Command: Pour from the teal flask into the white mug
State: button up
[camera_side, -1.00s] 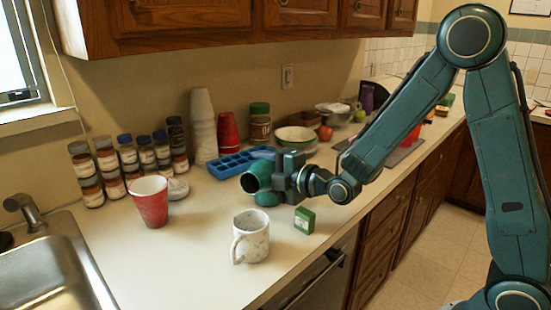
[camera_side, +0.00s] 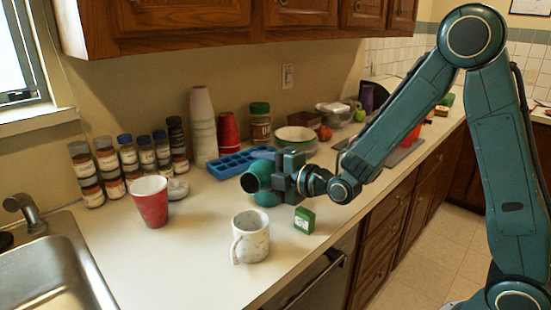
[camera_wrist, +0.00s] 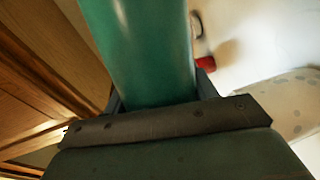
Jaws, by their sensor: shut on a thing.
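The teal flask (camera_side: 256,177) is in my gripper (camera_side: 284,176), tipped onto its side. Its dark mouth faces left in the side view. In the wrist view the flask (camera_wrist: 145,50) fills the upper middle, between the jaws. My gripper is shut on it. The white mug (camera_side: 250,238), speckled grey, stands upright on the counter, nearer the camera than the flask and apart from it. A speckled pale surface at the right of the wrist view looks like the mug (camera_wrist: 285,100). The inside of the mug is mostly hidden.
A small green box (camera_side: 304,220) stands right of the mug. A rounded teal thing (camera_side: 267,198) shows just below the flask. A red cup (camera_side: 150,201) stands left, and a blue ice tray (camera_side: 232,165) lies behind. The counter between red cup and mug is clear.

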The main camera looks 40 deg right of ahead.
jog(key=shift+r, duration=0.1)
dwell(0.3)
jog(key=shift+r+m, duration=0.5)
jog(key=shift+r, duration=0.05)
notch_tip(320, 180, up, 3)
jog(key=m, duration=0.1)
jog(key=m+y, duration=0.1)
jog(key=shift+f+m+g, duration=0.2)
jog(key=shift+m+g, duration=0.2)
jog(key=r+m, duration=0.1)
jog(key=a+m, duration=0.1)
jog(key=shift+s+a+r+m+y, duration=0.1)
jog(key=shift+s+r+m+y, duration=0.1)
jog(key=shift+r+m+y, duration=0.2)
jog(key=m, duration=0.1)
jog(key=a+m+y, duration=0.1)
jog(key=shift+s+a+r+m, duration=0.2)
jog(key=shift+a+r+m, duration=0.1)
jog(key=shift+r+m, duration=0.1)
jog(key=shift+s+a+m+y, duration=0.15)
jog(key=shift+a+m+y, duration=0.25)
jog(key=shift+a+m, duration=0.25)
jog(key=shift+s+a+f+m+y, duration=0.15)
jog(key=shift+a+m, duration=0.3)
jog(key=shift+m, duration=0.3)
jog(key=shift+s+a+f+m+y, duration=0.15)
jog(key=shift+a+m, duration=0.3)
jog(key=shift+m, duration=0.25)
jog(key=shift+d, duration=0.1)
